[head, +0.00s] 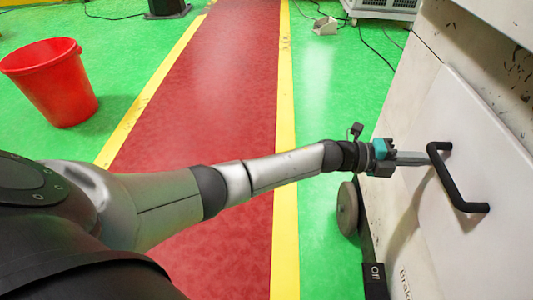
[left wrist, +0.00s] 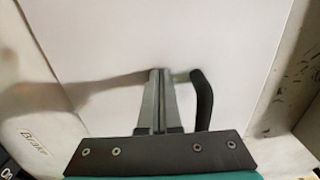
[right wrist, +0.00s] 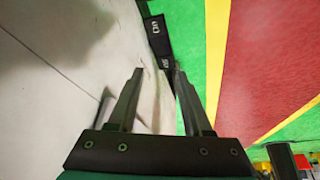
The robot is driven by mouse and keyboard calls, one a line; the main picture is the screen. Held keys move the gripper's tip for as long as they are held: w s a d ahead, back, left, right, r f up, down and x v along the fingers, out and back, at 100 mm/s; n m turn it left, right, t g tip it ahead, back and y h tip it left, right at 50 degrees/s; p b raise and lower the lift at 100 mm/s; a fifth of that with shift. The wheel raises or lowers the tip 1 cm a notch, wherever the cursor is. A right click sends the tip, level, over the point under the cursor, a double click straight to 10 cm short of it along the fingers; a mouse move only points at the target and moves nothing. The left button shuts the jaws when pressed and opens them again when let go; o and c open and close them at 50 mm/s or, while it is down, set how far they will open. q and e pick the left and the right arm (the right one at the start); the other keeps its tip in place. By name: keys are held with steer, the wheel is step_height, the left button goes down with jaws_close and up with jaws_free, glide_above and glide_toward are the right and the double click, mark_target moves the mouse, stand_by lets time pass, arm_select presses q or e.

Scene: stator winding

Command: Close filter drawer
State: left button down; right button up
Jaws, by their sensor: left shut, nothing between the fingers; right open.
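The filter drawer's white front (head: 455,110) is at the right of the head view, with a black bar handle (head: 452,182) on it. My left gripper (head: 426,158) is shut and empty, its fingertips pointing at the white front beside the handle. In the left wrist view the shut fingers (left wrist: 160,73) are just left of the handle (left wrist: 204,98), over the white panel (left wrist: 120,45). I cannot tell whether the tips touch the panel. My right gripper (right wrist: 158,72) is open and empty beside a pale machine side; it is outside the head view.
A red bucket (head: 52,85) stands on the green floor at the left. A red walkway (head: 220,100) with yellow edges runs through the middle. A wheel (head: 347,208) and a black "Off" box (head: 376,281) are at the machine's lower side. Cables lie at the back.

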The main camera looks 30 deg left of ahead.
arm_select(q)
steer(key=shift+d+r, duration=0.25)
steer(key=shift+d, duration=0.05)
arm_select(e)
steer(key=shift+s+r, duration=0.1)
steer(key=shift+r, duration=0.1)
arm_select(q)
steer(key=shift+a, duration=0.1)
